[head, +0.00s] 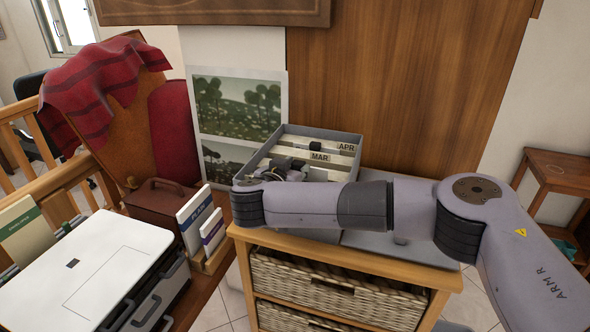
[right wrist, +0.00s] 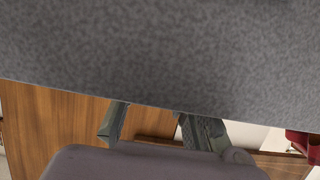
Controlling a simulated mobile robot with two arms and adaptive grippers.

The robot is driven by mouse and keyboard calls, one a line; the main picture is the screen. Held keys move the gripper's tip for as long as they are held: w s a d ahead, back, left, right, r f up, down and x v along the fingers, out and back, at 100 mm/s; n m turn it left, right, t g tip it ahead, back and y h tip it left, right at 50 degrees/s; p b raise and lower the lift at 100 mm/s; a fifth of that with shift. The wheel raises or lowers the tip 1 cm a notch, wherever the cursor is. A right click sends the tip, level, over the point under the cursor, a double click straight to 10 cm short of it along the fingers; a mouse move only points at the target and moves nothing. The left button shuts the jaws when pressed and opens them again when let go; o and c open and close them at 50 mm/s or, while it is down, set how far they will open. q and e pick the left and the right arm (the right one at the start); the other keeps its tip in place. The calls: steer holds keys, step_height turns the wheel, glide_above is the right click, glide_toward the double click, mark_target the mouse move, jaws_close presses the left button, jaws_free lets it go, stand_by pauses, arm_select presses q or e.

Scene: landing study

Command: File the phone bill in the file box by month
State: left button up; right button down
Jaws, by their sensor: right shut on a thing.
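The grey file box (head: 356,141) stands on the wooden drawer cabinet. Inside it are cream dividers, with the MAR tab (head: 320,157) in front of the APR tab (head: 346,146). My right gripper (head: 292,171) is at the front left part of the box, before the MAR divider, and partly hidden by my own arm. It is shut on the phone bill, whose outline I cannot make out. In the right wrist view the gripper's fingers (right wrist: 165,122) pass behind a close grey surface that fills the upper part. My left gripper is not in view.
A landscape picture (head: 238,105) rises behind the box's left side. The wood panel (head: 400,80) is close behind.

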steer(key=shift+f, duration=0.3)
steer(key=c, duration=1.2)
jaws_free()
steer(key=shift+o, duration=0.4)
steer(key=shift+o, duration=0.7)
step_height(320, 180, up, 11)
steer(key=p, duration=0.3)
